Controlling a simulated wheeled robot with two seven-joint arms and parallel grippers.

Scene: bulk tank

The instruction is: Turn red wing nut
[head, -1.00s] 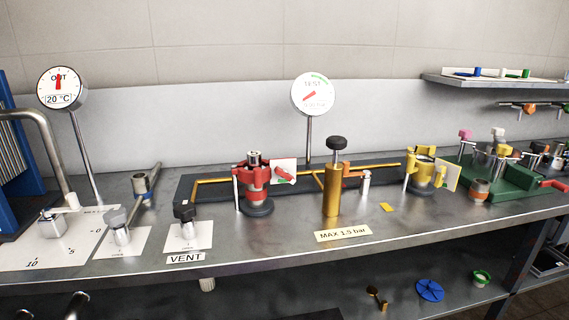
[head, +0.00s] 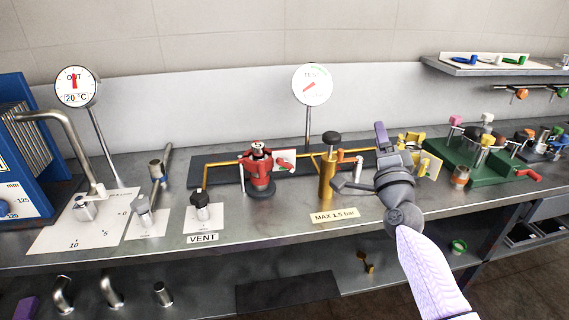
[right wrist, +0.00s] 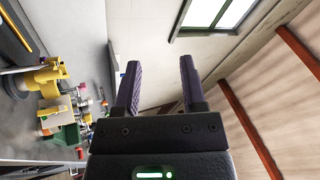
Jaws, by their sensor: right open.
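A red fitting (head: 259,172) with a silver top stands on the bench left of the brass cylinder. A small red handle-like part (head: 284,162) sits beside it against a white plate. I cannot tell which red part is the wing nut. My right gripper (head: 364,163) is open and empty, to the right of the brass cylinder and apart from the red fitting. It partly hides the yellow fitting behind it. In the right wrist view its two dark purple fingers (right wrist: 159,88) are spread with nothing between them. A purple piece at the lower left corner may be my left gripper (head: 24,308).
A brass cylinder (head: 327,182) with a black knob stands between the red fitting and my right gripper. Yellow pipes run behind. A black vent valve (head: 201,208) stands to the left. A green block (head: 468,160) with colored knobs is at right. The bench front is mostly clear.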

